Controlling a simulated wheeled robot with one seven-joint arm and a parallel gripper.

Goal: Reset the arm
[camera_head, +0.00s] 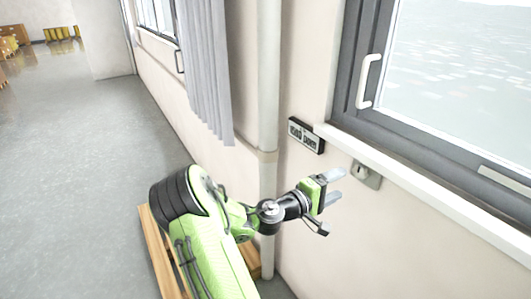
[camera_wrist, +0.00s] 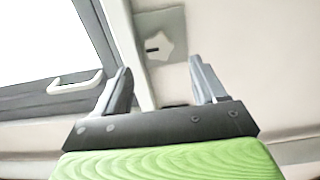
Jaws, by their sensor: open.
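My green arm reaches up from the bottom of the head view. My gripper (camera_head: 338,184) is open, with its two grey fingers apart and nothing seen between them. It is near the wall below the window sill. In the wrist view my gripper (camera_wrist: 160,88) shows both fingers spread. A metal plate with a light knob (camera_head: 361,171) is on the wall just beyond the fingertips in the head view. In the wrist view the plate (camera_wrist: 176,22) appears between and beyond the fingers. I cannot tell the exact gap to it.
A window with a white handle (camera_head: 369,81) and a white sill (camera_head: 420,180) are at the right. A small dark sign (camera_head: 306,135), a vertical pipe (camera_head: 268,80) and a grey curtain (camera_head: 205,70) are along the wall. A wooden pallet (camera_head: 158,250) lies below.

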